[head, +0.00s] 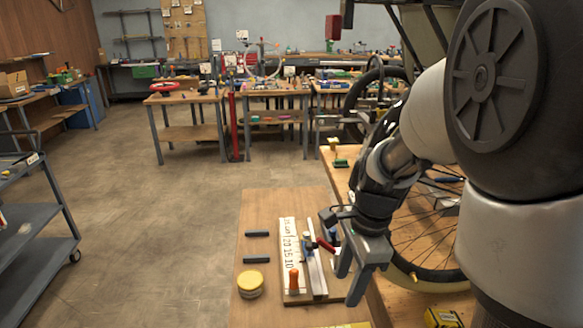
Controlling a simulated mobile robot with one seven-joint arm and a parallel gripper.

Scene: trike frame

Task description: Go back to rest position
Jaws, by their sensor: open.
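My gripper (356,285) hangs from my arm at the right of the head view, with its fingers pointing down. It is open, and I see nothing between its fingers. It is just right of a metal rail fixture with a red-handled clamp (324,246) on a wooden board (262,214). I cannot tell how high above the board the fingertips are. A white numbered strip (289,240) lies along the fixture's left side. An orange handle (294,281) stands at its near end.
A yellow-lidded round tin (250,284) and two dark bars (257,247) lie on the board's left. A grey cart (38,235) is at left. Workbenches (187,97) line the back. The middle floor is clear.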

